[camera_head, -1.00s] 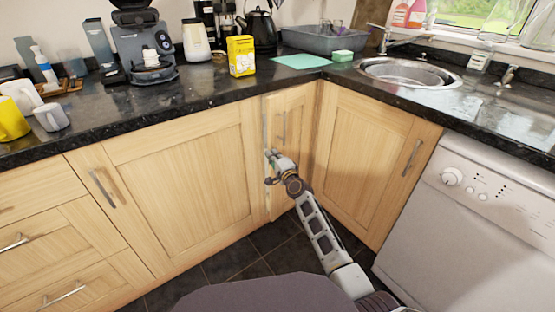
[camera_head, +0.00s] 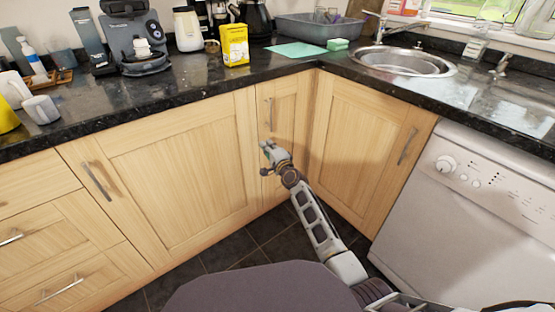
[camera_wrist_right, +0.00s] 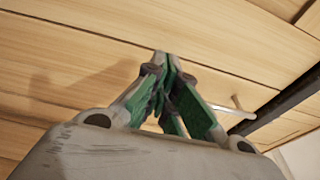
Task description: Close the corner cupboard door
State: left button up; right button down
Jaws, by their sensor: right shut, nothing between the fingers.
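The corner cupboard door (camera_head: 287,108) is a narrow light-wood panel with a vertical metal handle (camera_head: 269,114). In the head view it sits in the inner corner and looks about flush with the cupboard front on its left. My right gripper (camera_head: 265,146) is shut and empty, at the door's lower left part, below the handle. I cannot tell whether its fingertips touch the wood. In the right wrist view the green-padded fingers (camera_wrist_right: 165,75) meet in front of pale wood, with a metal handle (camera_wrist_right: 236,108) to their right. My left gripper is not in view.
A larger cupboard door (camera_head: 180,165) is on the left and a sink cupboard door (camera_head: 360,150) on the right. A white dishwasher (camera_head: 480,210) stands at the right. The dark granite worktop (camera_head: 190,95) overhangs the fronts. Dark floor tiles (camera_head: 250,240) are partly clear.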

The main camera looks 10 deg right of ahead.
jog(key=v, duration=1.1)
dwell(0.5)
jog(key=shift+s+d, duration=0.1)
jog(key=shift+s, duration=0.05)
dwell(0.3)
